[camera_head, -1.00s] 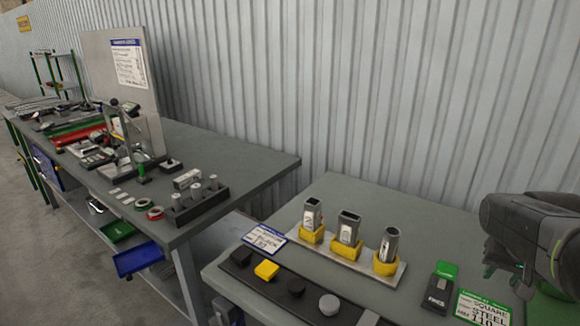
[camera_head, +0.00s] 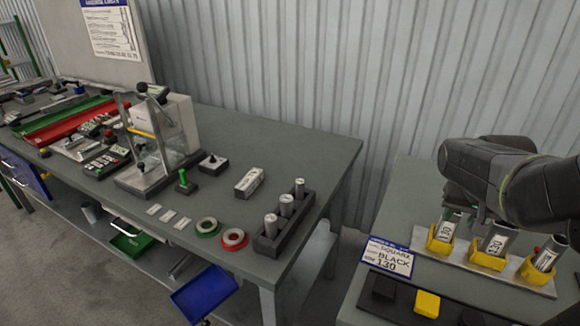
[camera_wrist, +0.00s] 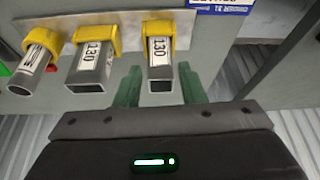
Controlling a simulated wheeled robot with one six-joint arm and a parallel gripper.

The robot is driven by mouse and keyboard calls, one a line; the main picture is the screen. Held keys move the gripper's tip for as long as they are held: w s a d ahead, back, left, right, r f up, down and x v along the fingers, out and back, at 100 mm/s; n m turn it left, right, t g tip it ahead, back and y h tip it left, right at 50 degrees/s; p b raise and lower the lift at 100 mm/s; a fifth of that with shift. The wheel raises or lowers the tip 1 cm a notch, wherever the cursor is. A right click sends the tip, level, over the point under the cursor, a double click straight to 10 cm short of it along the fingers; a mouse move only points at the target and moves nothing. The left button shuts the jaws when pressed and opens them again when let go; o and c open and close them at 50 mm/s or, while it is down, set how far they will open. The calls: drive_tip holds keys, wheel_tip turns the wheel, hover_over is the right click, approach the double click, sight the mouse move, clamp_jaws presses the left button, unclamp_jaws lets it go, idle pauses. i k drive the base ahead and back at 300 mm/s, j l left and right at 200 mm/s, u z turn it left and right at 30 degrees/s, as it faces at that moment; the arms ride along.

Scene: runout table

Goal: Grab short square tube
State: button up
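Three grey metal tubes stand in yellow holders on a pale strip: a narrow square tube (camera_head: 447,229), a wider square tube (camera_head: 495,241) and a round-looking tube (camera_head: 547,256). They also show in the wrist view as the narrow tube (camera_wrist: 160,55), the wider tube (camera_wrist: 90,65) and the round-looking one (camera_wrist: 38,57). The two square ones carry labels reading 130. My gripper (camera_wrist: 161,75) is open, its green fingers on either side of the narrow tube's end, with gaps beside it. In the head view my gripper (camera_head: 468,209) is partly hidden behind my wrist.
A sign reading SQUARE BLACK 130 (camera_head: 387,258) lies left of the holders. A dark strip with a yellow cap (camera_head: 427,304) lies in front. The left bench (camera_head: 330,150) holds a dark block with several metal pins (camera_head: 285,220), tape rolls and a clear-shielded device.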

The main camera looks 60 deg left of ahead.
sight(242, 190)
drive_tip(key=k+j, duration=0.15)
drive_tip(key=j, duration=0.25)
drive_tip(key=k+j, duration=0.2)
drive_tip(key=j, duration=0.2)
drive_tip(key=k+j, duration=0.15)
drive_tip(key=j, duration=0.25)
drive_tip(key=k+j, duration=0.2)
drive_tip(key=j, duration=0.2)
drive_tip(key=k+j, duration=0.15)
drive_tip(key=j, duration=0.25)
drive_tip(key=k+j, duration=0.2)
drive_tip(key=j, duration=0.2)
